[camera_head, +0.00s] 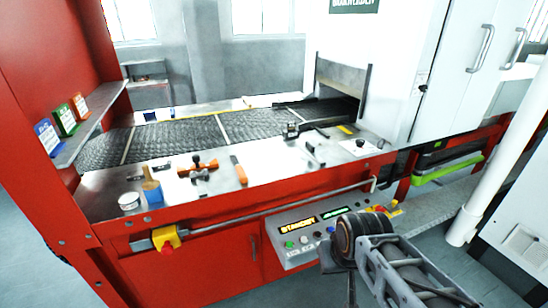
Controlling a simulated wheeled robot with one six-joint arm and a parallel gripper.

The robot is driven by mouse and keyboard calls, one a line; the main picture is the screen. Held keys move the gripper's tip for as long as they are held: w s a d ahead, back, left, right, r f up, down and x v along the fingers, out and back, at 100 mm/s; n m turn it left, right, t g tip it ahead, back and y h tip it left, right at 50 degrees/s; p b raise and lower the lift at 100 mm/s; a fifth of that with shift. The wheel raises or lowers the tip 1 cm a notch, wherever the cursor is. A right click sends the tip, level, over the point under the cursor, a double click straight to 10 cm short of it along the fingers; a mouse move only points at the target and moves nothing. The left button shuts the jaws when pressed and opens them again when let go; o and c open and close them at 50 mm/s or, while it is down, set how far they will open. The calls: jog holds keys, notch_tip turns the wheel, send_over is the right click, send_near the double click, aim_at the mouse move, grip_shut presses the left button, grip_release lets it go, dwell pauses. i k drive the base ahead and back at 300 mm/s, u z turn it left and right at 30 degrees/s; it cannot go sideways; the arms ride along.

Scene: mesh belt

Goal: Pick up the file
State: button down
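A slim tool with an orange handle (239,170) lies on the metal ledge (215,190) at the front of the belt machine. It may be the file, but it is too small to be sure. My arm reaches in from the lower right. Its dark end with my gripper (338,262) is in front of the control panel, below and to the right of the orange-handled tool and well apart from it. The fingers are not clear, and I see nothing held in them.
Orange and dark tools (198,168), a blue and tan cylinder (152,192) and a white tin (129,201) stand or lie left of it. Dark metal tools (315,152) lie to the right.

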aim_at(240, 170)
jog(key=z, duration=0.2)
jog(key=k, duration=0.35)
jog(key=u, duration=1.15)
jog(key=i, duration=1.7)
jog(key=z, duration=0.6)
